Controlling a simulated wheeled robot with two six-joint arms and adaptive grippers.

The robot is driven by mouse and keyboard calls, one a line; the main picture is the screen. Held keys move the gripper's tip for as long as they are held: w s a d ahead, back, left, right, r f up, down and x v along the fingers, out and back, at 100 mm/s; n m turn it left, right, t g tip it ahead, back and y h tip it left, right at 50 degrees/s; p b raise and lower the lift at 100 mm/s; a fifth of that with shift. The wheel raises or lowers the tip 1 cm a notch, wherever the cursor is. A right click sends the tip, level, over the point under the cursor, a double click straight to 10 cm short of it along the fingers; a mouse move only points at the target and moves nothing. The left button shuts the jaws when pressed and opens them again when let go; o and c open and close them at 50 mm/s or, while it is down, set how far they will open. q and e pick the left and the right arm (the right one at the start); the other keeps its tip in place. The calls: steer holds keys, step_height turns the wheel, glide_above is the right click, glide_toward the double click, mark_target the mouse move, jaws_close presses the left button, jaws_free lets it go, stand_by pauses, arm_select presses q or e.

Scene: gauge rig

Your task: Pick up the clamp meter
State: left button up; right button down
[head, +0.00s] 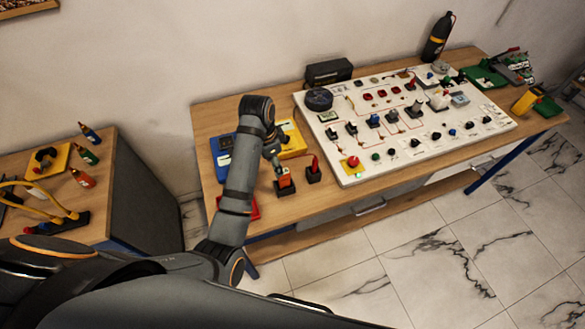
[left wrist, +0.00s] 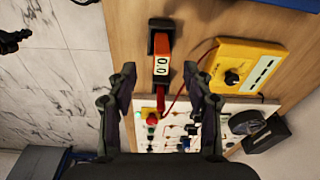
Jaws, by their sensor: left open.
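The clamp meter (left wrist: 162,65) has an orange body, a small display reading 0.0 and a red jaw end, with a black block at its other end. In the head view the orange clamp meter (head: 285,181) is near the left front part of the wooden table, below my gripper. My left gripper (head: 274,155) is open and empty. In the left wrist view its fingers (left wrist: 160,82) spread to either side of the clamp meter's line, apparently not touching it. My right gripper is not in view.
A yellow multimeter (left wrist: 247,66) with a red lead lies beside the clamp meter. A black block with a red top (head: 313,171) stands to its right. The white panel (head: 347,179) of switches fills the table's middle. A blue device (head: 222,142) is at the left.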

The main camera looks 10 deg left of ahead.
arm_select(q)
steer(key=w, duration=0.1)
steer(key=w+d+r+m, duration=0.1)
steer(key=w+r, duration=0.1)
steer(key=shift+d, duration=0.3)
steer(key=shift+s, duration=0.25)
steer(key=p, duration=0.1)
glide_above(284, 171)
steer(key=f, duration=0.4)
steer(key=shift+s+a+f, duration=0.1)
steer(key=shift+s+a, duration=0.05)
steer(key=shift+s, duration=0.2)
steer(key=shift+w+f, duration=0.2)
steer(key=shift+f, duration=0.1)
steer(key=shift+w+f, duration=0.1)
step_height(284, 171, down, 2)
steer(key=shift+p, duration=1.05)
step_height(284, 171, down, 2)
steer(key=shift+f, duration=0.5)
jaws_close()
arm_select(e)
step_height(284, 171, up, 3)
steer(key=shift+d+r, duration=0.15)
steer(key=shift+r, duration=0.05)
